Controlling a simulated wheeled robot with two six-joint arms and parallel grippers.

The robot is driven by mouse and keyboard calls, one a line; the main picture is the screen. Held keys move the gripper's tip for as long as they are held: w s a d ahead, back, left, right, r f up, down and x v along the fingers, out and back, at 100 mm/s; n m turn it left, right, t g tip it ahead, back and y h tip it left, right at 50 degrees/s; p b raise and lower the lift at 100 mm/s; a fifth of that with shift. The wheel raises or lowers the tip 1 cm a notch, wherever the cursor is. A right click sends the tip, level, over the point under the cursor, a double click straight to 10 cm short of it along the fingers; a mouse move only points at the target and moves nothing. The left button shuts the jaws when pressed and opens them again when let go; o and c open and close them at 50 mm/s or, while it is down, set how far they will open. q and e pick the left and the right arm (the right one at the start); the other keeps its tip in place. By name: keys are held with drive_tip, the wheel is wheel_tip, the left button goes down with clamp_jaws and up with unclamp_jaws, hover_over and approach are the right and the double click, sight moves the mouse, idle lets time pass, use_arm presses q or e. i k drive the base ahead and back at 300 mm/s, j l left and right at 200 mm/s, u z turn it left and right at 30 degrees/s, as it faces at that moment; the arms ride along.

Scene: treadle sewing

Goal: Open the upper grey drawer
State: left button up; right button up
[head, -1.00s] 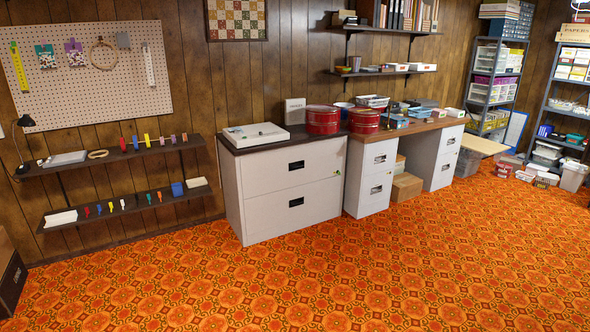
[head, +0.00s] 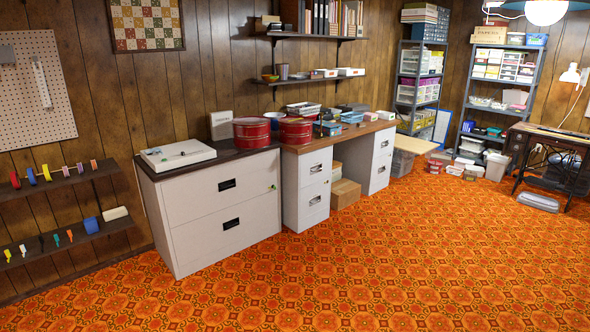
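A wide light-grey filing cabinet with a dark top (head: 232,158) stands against the wood-panelled wall, left of centre. Its upper drawer (head: 200,200) looks shut and has a dark handle (head: 227,184) in the middle of its front. Its lower drawer (head: 205,242) also looks shut and has a similar handle. A small greenish mark shows near the right end of the upper drawer front. Narrower grey drawer units (head: 314,170) stand to the right under a wooden desk top. Neither of my grippers is in view.
A white flat case (head: 178,153) and red round tins (head: 252,133) stand on the cabinet top. Wall shelves (head: 60,185) are at left. Cardboard boxes (head: 345,193) sit under the desk. A treadle sewing table (head: 548,140) is at right. The patterned carpet in front is clear.

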sight(188, 198)
drive_tip(key=i, duration=2.7)
drive_tip(key=i+u, duration=0.15)
drive_tip(key=i, duration=0.35)
drive_tip(key=i+l+u, duration=0.15)
drive_tip(key=i, duration=0.35)
drive_tip(key=i+l+u, duration=0.15)
drive_tip(key=i, duration=0.35)
